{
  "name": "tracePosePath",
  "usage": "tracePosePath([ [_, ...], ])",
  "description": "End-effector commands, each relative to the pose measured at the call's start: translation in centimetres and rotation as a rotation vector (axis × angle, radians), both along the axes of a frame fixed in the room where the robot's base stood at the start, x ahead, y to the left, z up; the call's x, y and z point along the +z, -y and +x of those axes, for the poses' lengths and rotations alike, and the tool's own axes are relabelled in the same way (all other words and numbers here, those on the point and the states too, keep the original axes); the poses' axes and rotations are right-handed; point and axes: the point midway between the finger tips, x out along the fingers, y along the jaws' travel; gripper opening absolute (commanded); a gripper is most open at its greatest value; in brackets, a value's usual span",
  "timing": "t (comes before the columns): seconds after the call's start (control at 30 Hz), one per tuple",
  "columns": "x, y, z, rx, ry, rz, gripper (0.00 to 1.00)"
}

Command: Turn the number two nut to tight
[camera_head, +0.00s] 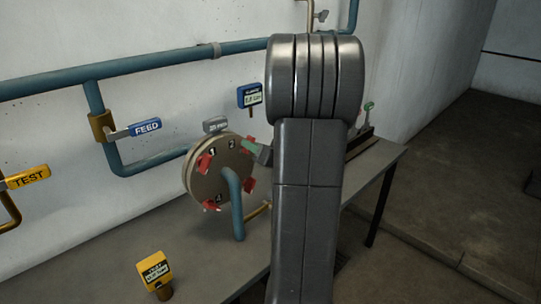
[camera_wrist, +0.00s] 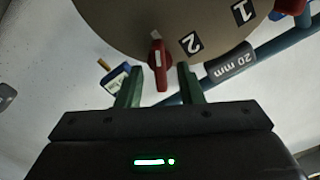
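The number two nut (camera_wrist: 158,62) is red with a white mark and sits on the round flange (camera_wrist: 125,22), beside the "2" label (camera_wrist: 191,43). In the wrist view my gripper (camera_wrist: 160,67) is open, with one green finger on each side of this nut and a gap on both sides. The nut's pointed end reaches down between the fingers. In the head view my gripper (camera_head: 253,149) is at the upper right of the flange (camera_head: 196,180), where my arm hides part of it. Other red nuts (camera_head: 204,163) sit around the flange.
A blue pipe (camera_head: 237,208) rises in front of the flange. A grey "20 mm" tag (camera_head: 215,124) and a blue gauge (camera_head: 250,95) are above it. The FEED handle (camera_head: 145,128) and TEST handle (camera_head: 27,177) are left. A yellow gauge (camera_head: 154,270) stands in front.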

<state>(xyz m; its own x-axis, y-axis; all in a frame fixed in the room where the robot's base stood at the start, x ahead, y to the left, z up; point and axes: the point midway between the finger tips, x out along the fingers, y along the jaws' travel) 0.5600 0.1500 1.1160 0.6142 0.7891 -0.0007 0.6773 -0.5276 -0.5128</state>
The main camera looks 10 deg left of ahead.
Motion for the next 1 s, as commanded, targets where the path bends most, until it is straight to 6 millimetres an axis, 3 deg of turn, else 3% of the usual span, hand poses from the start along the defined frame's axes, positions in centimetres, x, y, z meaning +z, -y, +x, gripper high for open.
tracePosePath([
  [0.6,-0.1,8.2,-6.3,-0.006,-0.001,0.001,0.34],
  [1.0,0.0,10.2,-8.0,-0.002,-0.002,0.001,0.34],
])
